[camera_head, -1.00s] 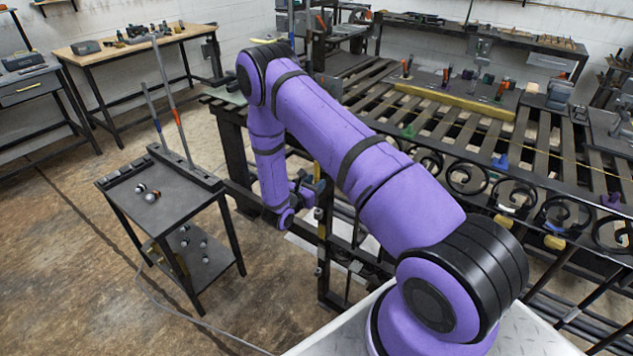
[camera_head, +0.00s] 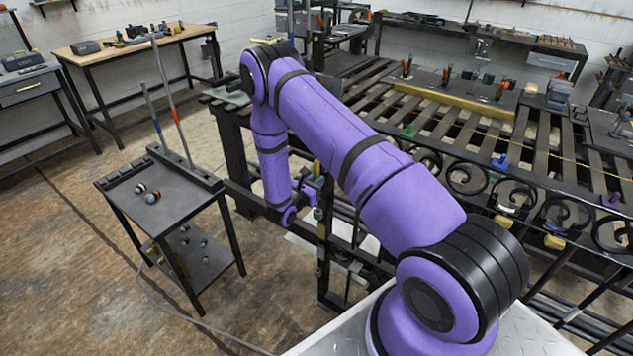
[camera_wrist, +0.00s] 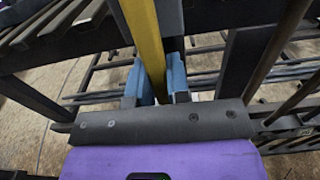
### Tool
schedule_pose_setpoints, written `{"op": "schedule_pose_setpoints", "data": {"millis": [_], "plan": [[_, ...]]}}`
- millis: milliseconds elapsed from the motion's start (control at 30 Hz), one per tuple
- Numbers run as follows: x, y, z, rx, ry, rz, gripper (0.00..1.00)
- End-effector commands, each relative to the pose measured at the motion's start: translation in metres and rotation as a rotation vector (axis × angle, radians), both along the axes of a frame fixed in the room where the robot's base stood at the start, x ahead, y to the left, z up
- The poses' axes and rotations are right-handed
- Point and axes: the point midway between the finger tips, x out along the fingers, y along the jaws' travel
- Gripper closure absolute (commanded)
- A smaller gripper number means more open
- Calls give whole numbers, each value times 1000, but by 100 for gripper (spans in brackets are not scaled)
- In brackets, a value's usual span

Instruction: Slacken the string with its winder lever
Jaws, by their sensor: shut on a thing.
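In the wrist view, a yellow bar (camera_wrist: 145,38), which looks like the winder lever, runs upward between the blue fingers of my gripper (camera_wrist: 158,76). My gripper is shut on this bar. In the head view, my gripper (camera_head: 308,190) is low beside the front left of the slatted bench, partly hidden by my arm. A thin yellowish line, likely the string (camera_head: 566,160), crosses above the slats on the right. The winder and the lever's far end cannot be made out.
The slatted bench (camera_head: 470,128) with black scrollwork along its front fills the right. A small dark cart (camera_head: 178,196) with balls and two upright rods stands at left. A wooden workbench (camera_head: 135,45) is behind. Open floor lies around the cart.

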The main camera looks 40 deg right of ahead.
Motion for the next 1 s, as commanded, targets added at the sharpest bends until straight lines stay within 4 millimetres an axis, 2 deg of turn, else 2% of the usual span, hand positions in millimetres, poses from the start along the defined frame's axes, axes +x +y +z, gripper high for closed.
{"op": "schedule_pose_setpoints", "data": {"millis": [367, 1000], "plan": [[16, 7, 2, 73, -203, 4, 100], [52, 20, 25, 281, -772, 3, 100]]}}
